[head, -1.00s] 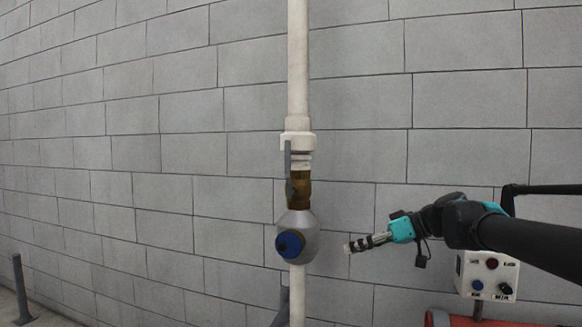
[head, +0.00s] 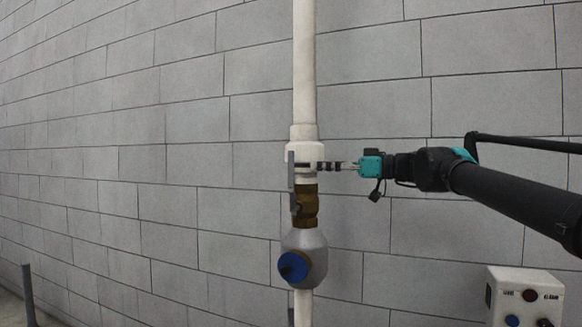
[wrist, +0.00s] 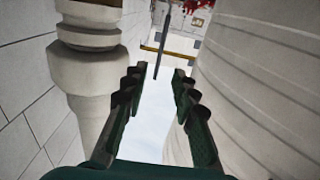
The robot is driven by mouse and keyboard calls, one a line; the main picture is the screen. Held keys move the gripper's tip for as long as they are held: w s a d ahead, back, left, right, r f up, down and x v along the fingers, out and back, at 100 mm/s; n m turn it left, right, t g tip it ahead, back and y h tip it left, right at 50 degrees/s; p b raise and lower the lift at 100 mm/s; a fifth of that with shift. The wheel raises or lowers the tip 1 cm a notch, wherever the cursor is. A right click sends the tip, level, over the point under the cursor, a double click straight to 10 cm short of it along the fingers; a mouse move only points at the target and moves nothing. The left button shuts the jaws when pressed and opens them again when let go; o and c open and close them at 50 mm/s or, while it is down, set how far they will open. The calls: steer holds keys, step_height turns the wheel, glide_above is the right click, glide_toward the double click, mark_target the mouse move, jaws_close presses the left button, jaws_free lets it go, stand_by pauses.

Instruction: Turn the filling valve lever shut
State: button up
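The filling valve lever (head: 291,172) is a thin grey bar standing upright along the left side of the white pipe fitting, above the brass valve body (head: 305,205). My gripper (head: 318,166) reaches in from the right at the height of the lever's upper part, in front of the fitting. In the wrist view, my gripper (wrist: 157,76) is open, with its two dark ridged fingers apart. The lever (wrist: 162,42) shows there as a thin dark bar just beyond the gap between the fingertips. I cannot tell whether they touch it. Nothing is held.
The white vertical pipe (head: 304,70) runs along a grey block wall (head: 170,130). Its fitting (wrist: 88,70) is close beside my left finger in the wrist view. A grey bulb with a blue cap (head: 294,266) sits below the valve. A control box (head: 524,297) stands lower right.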

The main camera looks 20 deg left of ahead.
glide_above(291, 190)
steer(key=shift+s+d, duration=0.1)
steer(key=shift+s, duration=0.2)
jaws_close()
stand_by(0.4)
